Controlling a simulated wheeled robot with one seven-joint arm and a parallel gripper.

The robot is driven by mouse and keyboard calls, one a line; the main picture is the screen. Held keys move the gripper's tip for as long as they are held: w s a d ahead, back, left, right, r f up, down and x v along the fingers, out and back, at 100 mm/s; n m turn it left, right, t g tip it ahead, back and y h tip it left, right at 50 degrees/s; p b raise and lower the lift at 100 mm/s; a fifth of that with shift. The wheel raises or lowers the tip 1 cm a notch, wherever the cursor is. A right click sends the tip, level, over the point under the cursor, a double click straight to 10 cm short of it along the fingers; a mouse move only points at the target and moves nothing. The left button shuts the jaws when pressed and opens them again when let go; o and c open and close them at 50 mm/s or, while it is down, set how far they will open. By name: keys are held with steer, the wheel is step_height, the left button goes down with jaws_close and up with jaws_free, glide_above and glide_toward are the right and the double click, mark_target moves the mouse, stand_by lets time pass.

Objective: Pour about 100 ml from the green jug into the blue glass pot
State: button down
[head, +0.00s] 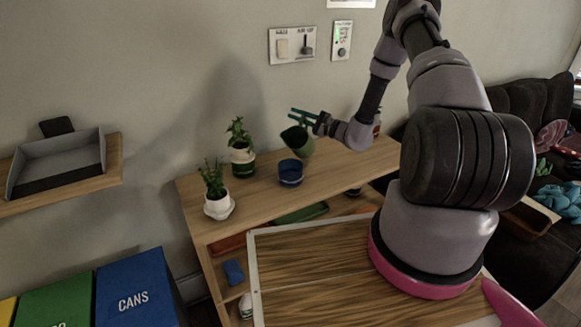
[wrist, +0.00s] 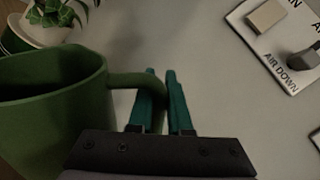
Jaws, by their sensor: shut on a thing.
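My gripper (head: 292,113), with teal fingers, is shut on the jug's handle. In the wrist view the jug (wrist: 50,115) fills the left side and its handle runs between my fingers (wrist: 161,75). The blue glass pot (head: 291,174) stands upright on the wooden shelf top, just below the jug and apart from it. The pot is out of the wrist view. I cannot see any liquid or a stream.
A potted plant in a green and white pot (head: 242,164) stands left of the blue pot on the shelf unit (head: 340,170). A smaller plant in a white pot (head: 217,208) is at the front left. A switch panel (head: 292,45) is on the wall behind.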

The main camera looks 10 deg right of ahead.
steer(key=shift+w+d+f+m, duration=0.2)
steer(key=shift+w+f+m, duration=0.05)
steer(key=shift+f+m, duration=0.2)
steer(key=w+d+f+m+h, duration=0.1)
steer(key=w+d+f+m, duration=0.3)
steer(key=w+f+m, duration=0.3)
steer(key=shift+f+m+h, duration=0.2)
steer(key=shift+m+h, duration=0.2)
steer(key=shift+m, duration=0.55)
steer(key=shift+s+d, duration=0.1)
steer(key=shift+d, duration=0.05)
